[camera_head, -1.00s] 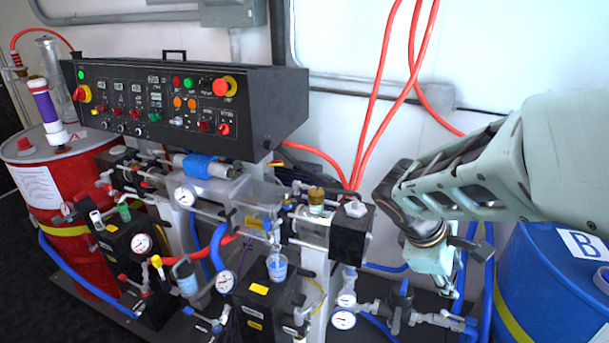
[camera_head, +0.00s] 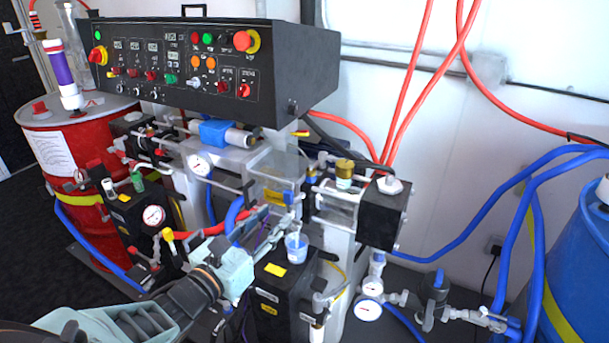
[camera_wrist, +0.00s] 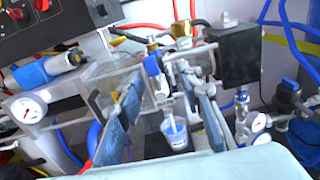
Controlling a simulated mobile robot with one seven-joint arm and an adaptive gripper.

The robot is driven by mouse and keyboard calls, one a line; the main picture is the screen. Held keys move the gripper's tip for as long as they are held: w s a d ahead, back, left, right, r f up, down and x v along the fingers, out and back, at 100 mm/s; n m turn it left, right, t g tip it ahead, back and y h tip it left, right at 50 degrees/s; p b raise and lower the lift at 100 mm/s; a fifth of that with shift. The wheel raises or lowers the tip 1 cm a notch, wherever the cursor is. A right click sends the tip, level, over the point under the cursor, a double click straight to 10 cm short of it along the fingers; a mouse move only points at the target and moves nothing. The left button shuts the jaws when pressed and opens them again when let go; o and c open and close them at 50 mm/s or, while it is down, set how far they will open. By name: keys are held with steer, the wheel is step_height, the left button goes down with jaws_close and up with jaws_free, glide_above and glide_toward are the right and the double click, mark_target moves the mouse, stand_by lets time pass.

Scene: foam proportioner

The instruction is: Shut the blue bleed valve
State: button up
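A small blue valve handle (camera_head: 289,197), which looks like the bleed valve, sits on the clear block beside the brass-capped fitting. It also shows in the wrist view (camera_wrist: 152,65), upright, beyond my fingers and between their lines. My gripper (camera_head: 268,222) is just below and left of it in the head view. In the wrist view my gripper (camera_wrist: 163,95) has its two fingers wide apart with nothing between the tips. I see no contact with the handle. The handle's lower end and stem are too small to make out clearly.
A clear cup with blue liquid (camera_head: 296,247) stands close to my fingers, on the black pump unit (camera_head: 283,290). A black block (camera_head: 382,215) is to the right. The control box (camera_head: 215,70) overhangs above. Red and blue hoses run at the right, beside a blue drum (camera_head: 577,265).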

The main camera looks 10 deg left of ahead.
mark_target(286, 196)
steer(key=shift+n+y, duration=0.4)
steer(key=x, duration=0.3)
steer(key=a+b+x, duration=0.1)
steer(key=x, duration=0.5)
steer(key=shift+w, duration=0.6)
jaws_close()
